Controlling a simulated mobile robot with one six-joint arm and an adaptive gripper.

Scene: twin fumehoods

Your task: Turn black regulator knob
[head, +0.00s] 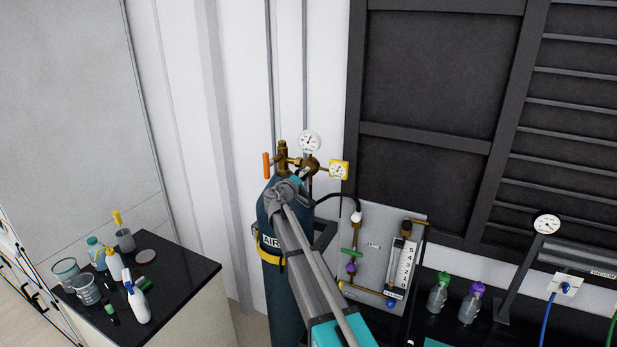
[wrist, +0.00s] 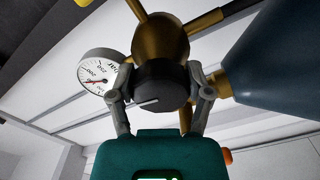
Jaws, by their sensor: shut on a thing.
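The black regulator knob (wrist: 158,86) is in the middle of the wrist view, on the front of the round brass regulator body (wrist: 160,45). A pale line marks its face. My gripper (wrist: 160,88) has one grey finger on each side of the knob and is shut on it. In the head view my gripper (head: 297,180) is at the brass regulator (head: 309,166) on top of the dark blue AIR cylinder (head: 284,300). The knob is hidden there behind my gripper and arm.
A white gauge (head: 308,141) and a yellow-rimmed gauge (head: 339,170) sit close to my gripper. An orange handle (head: 267,165) is on the left. A flowmeter panel (head: 375,240) stands to the right. A black-topped bench (head: 185,275) holds several bottles and beakers.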

